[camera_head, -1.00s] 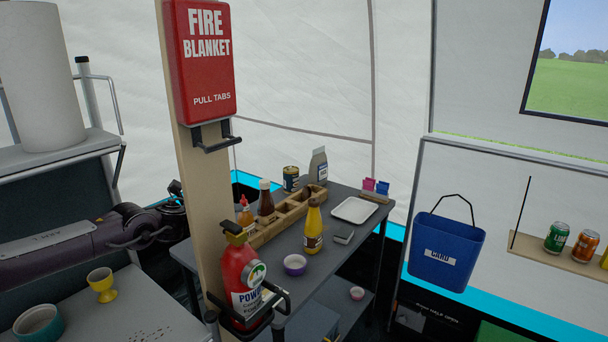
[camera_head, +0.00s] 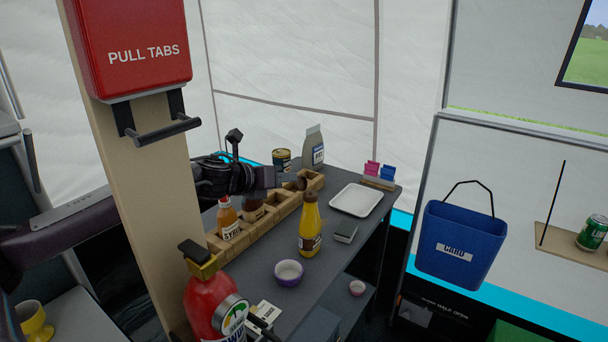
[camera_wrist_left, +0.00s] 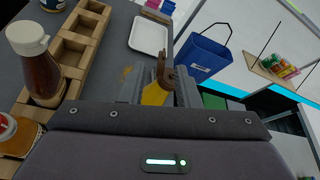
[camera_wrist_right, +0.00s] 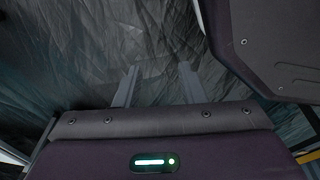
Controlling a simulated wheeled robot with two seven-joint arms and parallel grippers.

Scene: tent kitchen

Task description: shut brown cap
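A yellow bottle (camera_head: 310,228) stands upright on the grey table; it also shows in the left wrist view (camera_wrist_left: 154,94). Its brown cap (camera_wrist_left: 164,68) is on top and seems to have a raised part; how far it is open I cannot tell. My left gripper (camera_head: 272,180) is above the table, to the left of the bottle's top in the head view. In the left wrist view its fingers (camera_wrist_left: 160,92) are apart, with the bottle between them in the picture but beyond them. My right gripper (camera_wrist_right: 157,86) is open and empty, facing dark tent fabric.
A wooden rack (camera_head: 282,212) with a syrup bottle (camera_head: 228,218) and a brown sauce bottle (camera_wrist_left: 34,62) runs left of the yellow bottle. A purple bowl (camera_head: 289,273), grey box (camera_head: 345,233) and white tray (camera_head: 356,200) are nearby. A post with a red extinguisher (camera_head: 212,300) stands in front.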

